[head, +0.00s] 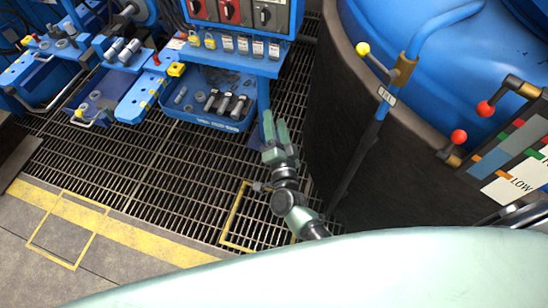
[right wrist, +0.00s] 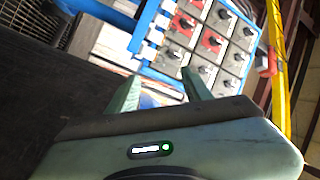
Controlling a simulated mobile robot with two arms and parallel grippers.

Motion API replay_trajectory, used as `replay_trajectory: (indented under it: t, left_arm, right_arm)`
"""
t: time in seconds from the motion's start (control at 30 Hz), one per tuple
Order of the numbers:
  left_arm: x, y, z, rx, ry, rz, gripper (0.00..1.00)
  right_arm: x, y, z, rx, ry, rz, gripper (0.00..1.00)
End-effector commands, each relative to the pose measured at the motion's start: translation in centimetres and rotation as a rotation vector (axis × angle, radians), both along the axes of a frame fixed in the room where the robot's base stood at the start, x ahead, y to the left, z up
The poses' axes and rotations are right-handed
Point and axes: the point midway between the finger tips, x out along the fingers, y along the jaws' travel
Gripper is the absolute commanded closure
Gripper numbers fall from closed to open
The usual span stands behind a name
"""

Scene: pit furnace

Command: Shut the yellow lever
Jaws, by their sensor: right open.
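The yellow lever has a round yellow knob (head: 363,48) on a short dark arm. The arm runs down and right to a brass valve body (head: 403,70) on a blue pipe beside the large blue vessel. My right gripper (head: 275,126) is open and empty over the floor grating, left of and below the lever in the head view, well apart from it. In the right wrist view its two green fingers (right wrist: 160,92) stand apart with nothing between them. The lever does not show in that view. My left gripper is not in view.
The blue vessel (head: 440,65) has a dark curved wall (head: 340,130). Two red-knobbed levers (head: 485,108) stand by a coloured label panel (head: 510,160) at right. A blue bench with a tool tray (head: 205,118) and a switch panel (head: 240,12) stand at left and behind.

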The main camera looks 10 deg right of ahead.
Motion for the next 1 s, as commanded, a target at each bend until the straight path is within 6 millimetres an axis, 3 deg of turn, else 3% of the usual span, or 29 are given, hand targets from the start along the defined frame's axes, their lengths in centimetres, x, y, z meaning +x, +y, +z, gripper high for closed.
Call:
replay_trajectory:
  t: [0.4,0.6,1.0]
  left_arm:
    - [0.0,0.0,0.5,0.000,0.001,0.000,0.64]
    - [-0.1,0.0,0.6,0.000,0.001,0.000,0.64]
    - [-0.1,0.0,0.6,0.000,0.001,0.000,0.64]
  right_arm:
    - [-2.4,1.1,-7.7,-0.168,0.182,0.112,0.50]
    - [-3.5,1.4,-10.6,-0.223,0.249,0.154,0.50]
    - [-4.3,1.5,-12.1,-0.253,0.285,0.177,0.50]
